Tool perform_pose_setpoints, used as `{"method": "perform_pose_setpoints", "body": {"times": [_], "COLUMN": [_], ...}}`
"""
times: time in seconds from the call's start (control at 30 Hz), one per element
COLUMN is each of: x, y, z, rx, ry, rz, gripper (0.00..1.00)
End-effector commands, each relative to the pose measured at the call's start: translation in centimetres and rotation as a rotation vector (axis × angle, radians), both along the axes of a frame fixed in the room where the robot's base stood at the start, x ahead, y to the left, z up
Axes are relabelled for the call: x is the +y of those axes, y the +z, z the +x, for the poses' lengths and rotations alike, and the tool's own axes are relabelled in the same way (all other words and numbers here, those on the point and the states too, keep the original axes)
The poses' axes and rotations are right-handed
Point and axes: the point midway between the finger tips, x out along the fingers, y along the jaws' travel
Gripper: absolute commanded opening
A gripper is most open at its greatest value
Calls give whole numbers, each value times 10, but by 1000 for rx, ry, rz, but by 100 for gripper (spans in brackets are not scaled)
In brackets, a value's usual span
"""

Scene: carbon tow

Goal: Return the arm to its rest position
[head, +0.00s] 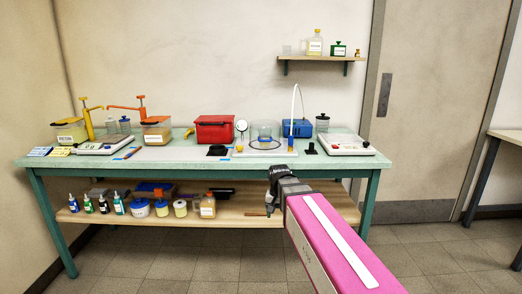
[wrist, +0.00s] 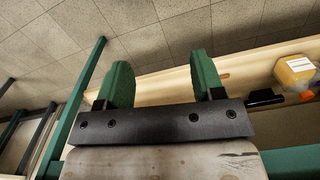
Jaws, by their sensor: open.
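My arm (head: 335,240) reaches in from the lower right in the head view, with a pink link bearing a white strip. My gripper (wrist: 162,82) shows in the wrist view with two green fingers standing well apart and nothing between them. In the head view the dark wrist (head: 284,180) is in front of the bench's front edge, and the fingers are small and hard to make out there. The gripper appears clear of the bench and its lower shelf, though the exact gap cannot be told.
A green workbench (head: 60,160) carries pump containers, a red box (head: 214,129), a blue box (head: 296,128), a glass vessel (head: 265,132) and two scales. Its lower shelf (head: 240,217) holds bottles and jars. A door (head: 420,110) is at right. The floor (head: 190,262) in front is clear.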

Motion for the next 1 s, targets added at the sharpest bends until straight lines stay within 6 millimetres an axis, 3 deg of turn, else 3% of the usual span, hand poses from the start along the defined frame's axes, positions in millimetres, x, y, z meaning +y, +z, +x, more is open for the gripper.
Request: {"method": "perform_pose_setpoints", "body": {"times": [0.03, 0.2, 0.5, 0.7, 1.0], "x": [-15, -54, -109, -122, -123], "y": [-17, -66, -131, -147, -148], "z": [-10, -31, -73, -85, -86], "rx": [5, 4, 1, -2, -3], "ry": [8, 54, 128, 150, 153], "rz": [-1, -1, 0, -1, -1], "gripper": [62, 62, 62, 62, 62]}}
